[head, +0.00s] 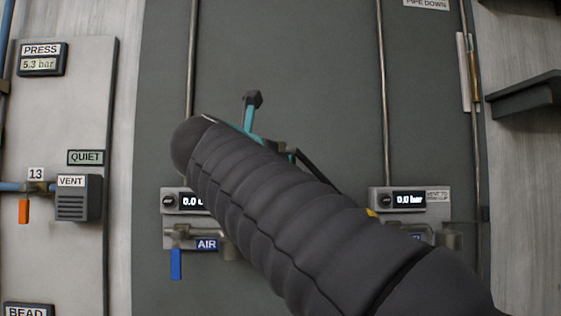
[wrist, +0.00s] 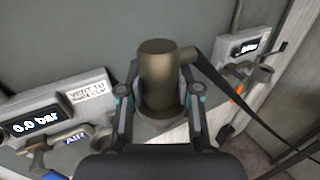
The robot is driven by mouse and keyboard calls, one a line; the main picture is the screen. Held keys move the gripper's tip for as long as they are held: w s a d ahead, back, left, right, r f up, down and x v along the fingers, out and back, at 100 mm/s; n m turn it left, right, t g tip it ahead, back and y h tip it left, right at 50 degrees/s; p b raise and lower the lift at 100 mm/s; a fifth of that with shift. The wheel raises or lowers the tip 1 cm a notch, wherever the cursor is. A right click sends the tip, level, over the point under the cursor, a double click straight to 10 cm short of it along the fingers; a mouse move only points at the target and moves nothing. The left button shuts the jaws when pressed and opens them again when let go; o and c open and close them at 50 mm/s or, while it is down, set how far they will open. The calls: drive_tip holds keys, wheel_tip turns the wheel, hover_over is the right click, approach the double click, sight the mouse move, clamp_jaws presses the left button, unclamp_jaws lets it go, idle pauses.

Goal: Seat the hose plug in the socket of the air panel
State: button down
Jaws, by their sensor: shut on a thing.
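In the wrist view my gripper (wrist: 160,92) has its two teal-and-grey fingers closed around a brownish metal cylinder, the hose plug (wrist: 157,66). A short side stub on the plug joins a dark hose running to the lower right. In the head view my sleeved arm hides most of the gripper; a teal finger with a dark tip (head: 252,112) shows above it. The panel marked AIR (head: 184,231) is partly behind my arm, with a 0.0 display and blue handle. An AIR panel (wrist: 62,103) also shows left of the plug in the wrist view.
A second gauge panel (head: 400,200) is at right, partly covered by my arm. A dark shelf (head: 525,95) juts out at far right. A grey board (head: 75,130) with a vent box and orange handle stands at left. The dark wall above my arm is clear between thin pipes.

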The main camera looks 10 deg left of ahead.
drive_tip(key=shift+r+p, duration=0.45)
drive_tip(key=shift+r, duration=0.9)
drive_tip(key=shift+f, duration=0.1)
